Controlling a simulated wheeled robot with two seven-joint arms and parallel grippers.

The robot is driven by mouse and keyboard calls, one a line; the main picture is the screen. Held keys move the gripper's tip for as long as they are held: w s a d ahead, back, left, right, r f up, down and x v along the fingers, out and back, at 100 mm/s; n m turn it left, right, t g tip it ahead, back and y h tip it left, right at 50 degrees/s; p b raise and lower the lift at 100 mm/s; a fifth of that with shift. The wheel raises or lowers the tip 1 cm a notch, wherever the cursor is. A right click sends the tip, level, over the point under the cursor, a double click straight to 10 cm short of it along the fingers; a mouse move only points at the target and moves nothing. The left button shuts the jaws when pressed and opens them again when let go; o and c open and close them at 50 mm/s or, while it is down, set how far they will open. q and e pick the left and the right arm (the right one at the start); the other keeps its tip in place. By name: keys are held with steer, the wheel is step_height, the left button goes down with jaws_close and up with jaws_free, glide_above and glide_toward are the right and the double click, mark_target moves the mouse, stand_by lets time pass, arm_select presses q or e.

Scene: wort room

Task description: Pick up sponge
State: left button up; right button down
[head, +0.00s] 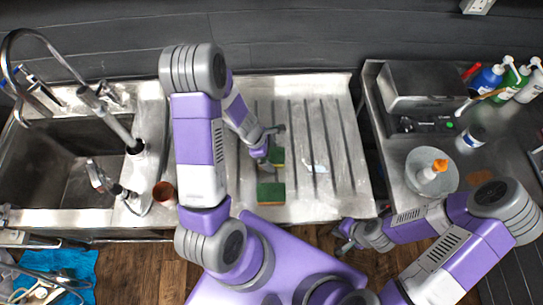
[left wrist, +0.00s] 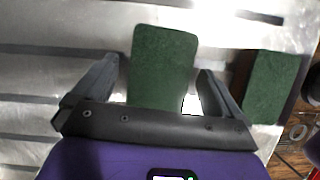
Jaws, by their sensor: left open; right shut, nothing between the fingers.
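Two green sponges lie on the ribbed metal drainboard (head: 345,150). The farther sponge (head: 278,156) is partly hidden by my left gripper (head: 274,146) in the head view. In the left wrist view this sponge (left wrist: 163,62) shows between the two open fingers (left wrist: 157,80); I cannot tell if they touch it. The nearer sponge (head: 271,194), with a brown side, lies closer to the front edge. It also shows right of the fingers in the left wrist view (left wrist: 274,88). My right gripper (head: 345,236) is shut and empty, beyond the drainboard's front right corner.
A sink (head: 60,165) with taps is at left, with a reddish-brown cup (head: 164,193) between it and the drainboard. A small white item (head: 316,168) lies right of the sponges.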

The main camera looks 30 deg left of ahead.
arm_select(q)
steer(key=shift+f, duration=0.25)
steer(key=shift+c, duration=0.3)
steer(key=c, duration=1)
